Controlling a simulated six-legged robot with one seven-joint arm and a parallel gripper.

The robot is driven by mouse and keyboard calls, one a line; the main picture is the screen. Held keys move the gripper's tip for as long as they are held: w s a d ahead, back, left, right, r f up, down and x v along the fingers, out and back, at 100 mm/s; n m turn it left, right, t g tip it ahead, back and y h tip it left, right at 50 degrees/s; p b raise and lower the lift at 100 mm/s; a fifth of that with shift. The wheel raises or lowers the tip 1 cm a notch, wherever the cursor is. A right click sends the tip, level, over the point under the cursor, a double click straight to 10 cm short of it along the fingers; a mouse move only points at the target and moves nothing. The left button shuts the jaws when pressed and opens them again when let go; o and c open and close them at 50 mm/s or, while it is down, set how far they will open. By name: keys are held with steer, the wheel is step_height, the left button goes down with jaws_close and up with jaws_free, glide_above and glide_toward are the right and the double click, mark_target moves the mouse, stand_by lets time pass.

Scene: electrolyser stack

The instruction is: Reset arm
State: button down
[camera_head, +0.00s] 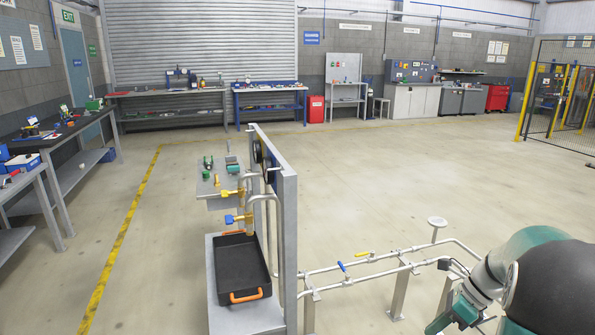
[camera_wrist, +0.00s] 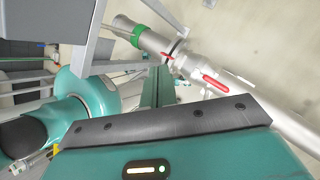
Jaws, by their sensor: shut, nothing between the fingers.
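My arm reaches in from the lower right of the head view. Its teal wrist end (camera_head: 465,310) hangs low in front of the pipe run (camera_head: 350,262). My gripper (camera_wrist: 158,72) shows in the wrist view beyond a teal housing with a dark edge and a lit strip. It is shut and holds nothing. Its fingertips cannot be made out in the head view. In the wrist view, a pale pipe with a green band (camera_wrist: 140,38) and a red-handled valve (camera_wrist: 215,82) lies beyond and to the right of the gripper.
A grey upright panel (camera_head: 288,225) stands left of my arm, with a black tray with orange handles (camera_head: 240,268) and a small shelf (camera_head: 212,187) on its left side. Blue (camera_head: 341,267) and yellow (camera_head: 362,254) valve handles sit on the pipes. Open floor (camera_head: 400,180) lies behind.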

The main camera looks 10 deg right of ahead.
steer(key=s+a+r+n+t+h, duration=0.1)
steer(key=s+a+r+n, duration=0.3)
steer(key=a+n, duration=0.4)
steer(key=s+a+r+n+t+h, duration=0.1)
steer(key=s+a+r+n+h, duration=0.2)
steer(key=a+n, duration=0.5)
steer(key=s+a+r+n+t+h, duration=0.2)
steer(key=s+a+r+n, duration=0.3)
steer(key=a+n, duration=0.3)
steer(key=shift+s+n, duration=0.65)
steer(key=shift+n, duration=0.95)
steer(key=shift+s+r, duration=0.1)
